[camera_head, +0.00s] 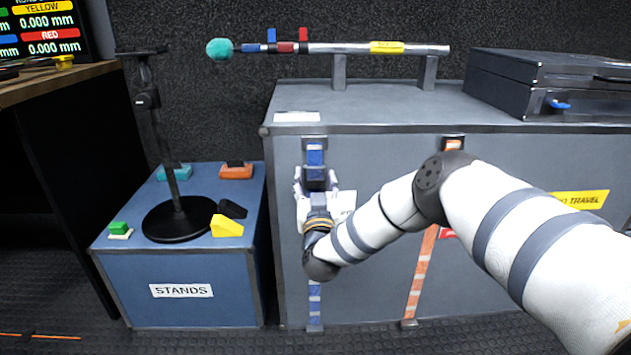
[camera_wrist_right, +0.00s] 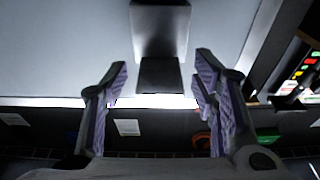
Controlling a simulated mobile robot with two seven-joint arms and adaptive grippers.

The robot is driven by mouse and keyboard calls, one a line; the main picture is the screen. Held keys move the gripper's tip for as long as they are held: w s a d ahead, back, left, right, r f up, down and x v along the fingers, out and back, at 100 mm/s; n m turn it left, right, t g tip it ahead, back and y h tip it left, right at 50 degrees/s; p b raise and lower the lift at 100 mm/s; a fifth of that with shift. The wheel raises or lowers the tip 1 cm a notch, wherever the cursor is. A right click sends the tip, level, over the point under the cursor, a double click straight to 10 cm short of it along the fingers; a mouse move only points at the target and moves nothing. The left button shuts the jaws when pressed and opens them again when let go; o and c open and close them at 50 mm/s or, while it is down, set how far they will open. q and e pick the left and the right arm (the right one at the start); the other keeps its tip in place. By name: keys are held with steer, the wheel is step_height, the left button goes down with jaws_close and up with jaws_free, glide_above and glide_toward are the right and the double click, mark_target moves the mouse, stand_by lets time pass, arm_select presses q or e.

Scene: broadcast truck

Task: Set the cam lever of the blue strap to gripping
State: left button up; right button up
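The blue strap (camera_head: 315,157) runs down the front of the large grey case, and its lower part shows below my arm (camera_head: 314,300). My right gripper (camera_head: 316,188) is in front of the strap's upper part. A dark block (camera_head: 315,176), perhaps the strap's buckle or cam lever, shows at the fingertips. In the right wrist view my right gripper (camera_wrist_right: 160,85) has its fingers wide apart, with a dark block (camera_wrist_right: 160,75) and a grey block (camera_wrist_right: 160,30) between and beyond them. I cannot tell the lever's position. My left gripper is not in view.
An orange strap (camera_head: 418,275) hangs on the grey case (camera_head: 380,105) to the right, partly behind my arm. A black case (camera_head: 560,70) and a rod (camera_head: 350,48) are on top. A blue stands box (camera_head: 180,275) with a black stand (camera_head: 180,218) is at left.

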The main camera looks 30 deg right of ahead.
steer(key=v, duration=1.2)
steer(key=shift+r, duration=0.1)
